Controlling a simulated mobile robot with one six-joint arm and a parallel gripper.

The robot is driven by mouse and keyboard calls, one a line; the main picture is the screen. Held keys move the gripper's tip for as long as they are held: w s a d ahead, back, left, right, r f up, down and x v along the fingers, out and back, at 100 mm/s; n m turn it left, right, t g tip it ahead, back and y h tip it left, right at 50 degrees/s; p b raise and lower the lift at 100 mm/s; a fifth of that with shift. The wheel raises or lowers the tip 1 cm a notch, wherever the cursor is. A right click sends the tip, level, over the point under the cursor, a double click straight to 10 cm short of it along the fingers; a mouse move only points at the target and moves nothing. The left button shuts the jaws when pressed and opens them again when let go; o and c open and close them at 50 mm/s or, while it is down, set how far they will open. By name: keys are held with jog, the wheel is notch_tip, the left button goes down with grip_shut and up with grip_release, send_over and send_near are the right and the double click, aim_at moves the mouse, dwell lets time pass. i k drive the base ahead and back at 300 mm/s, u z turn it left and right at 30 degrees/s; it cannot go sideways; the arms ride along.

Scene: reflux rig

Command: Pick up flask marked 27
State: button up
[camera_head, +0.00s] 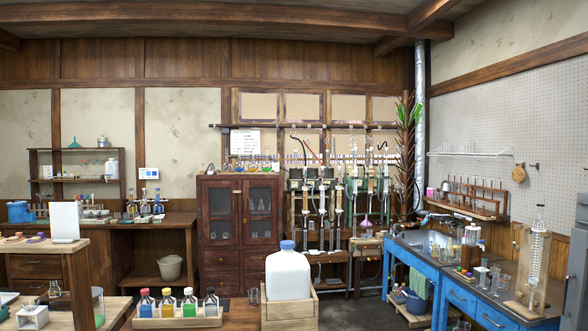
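I cannot read the number 27 on any vessel from here. A small clear flask (55,291) stands at the lower left, low in the picture, near a white device. Several small round flasks with coloured contents (251,164) stand on top of the dark red cabinet, too small for any marking to show. More glassware shows on the back benches and shelves, also too small to read. My gripper is in none of the views.
A large white jug (288,274) with a blue cap stands in a wooden crate (290,312) at the front middle. A wooden rack of coloured bottles (178,323) is left of it. The blue bench (462,291) with glassware is at right. Dark floor shows between.

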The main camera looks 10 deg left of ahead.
aim_at(239, 167)
jog(key=z, duration=0.2)
jog(key=i, duration=4.55)
